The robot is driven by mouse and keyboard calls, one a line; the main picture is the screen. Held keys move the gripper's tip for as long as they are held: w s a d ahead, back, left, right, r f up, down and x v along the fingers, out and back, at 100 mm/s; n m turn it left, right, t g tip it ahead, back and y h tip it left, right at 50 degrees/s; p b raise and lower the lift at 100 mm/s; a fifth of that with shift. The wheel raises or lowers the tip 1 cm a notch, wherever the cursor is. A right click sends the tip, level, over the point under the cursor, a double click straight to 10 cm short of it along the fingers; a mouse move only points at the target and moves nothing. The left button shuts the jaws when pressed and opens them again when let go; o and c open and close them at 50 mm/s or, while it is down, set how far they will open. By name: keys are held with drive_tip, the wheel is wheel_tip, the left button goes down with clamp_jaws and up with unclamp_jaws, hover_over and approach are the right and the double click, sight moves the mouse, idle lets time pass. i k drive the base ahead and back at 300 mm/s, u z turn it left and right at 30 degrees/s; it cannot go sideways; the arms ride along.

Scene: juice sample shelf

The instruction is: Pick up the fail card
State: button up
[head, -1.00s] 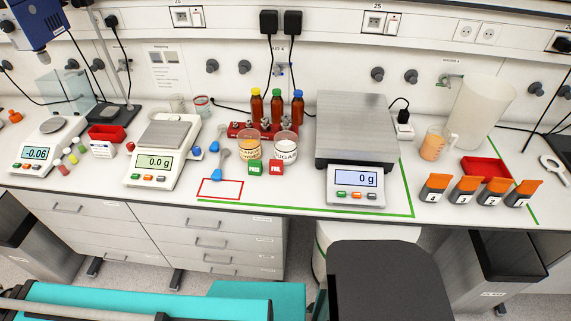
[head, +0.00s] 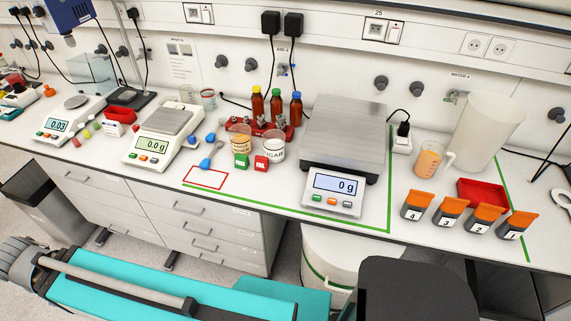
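The fail card (head: 261,163) is a small red block with white lettering. It stands upright on the bench in the head view, just in front of the white sugar tub (head: 273,149). A green card (head: 241,161) stands close to its left, in front of an orange-white tub (head: 240,139). Nothing is touching the fail card from the front. My gripper is not in view; only parts of my own body show along the bottom.
A large scale (head: 334,191) stands to the right. Red-racked bottles (head: 276,107) stand behind the tubs. Bench in front of the cards is clear.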

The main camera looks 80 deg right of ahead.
sight(262, 163)
drive_tip(key=k, duration=1.95)
drive_tip(key=z, duration=1.25)
drive_tip(key=i, duration=0.5)
drive_tip(key=z, duration=0.05)
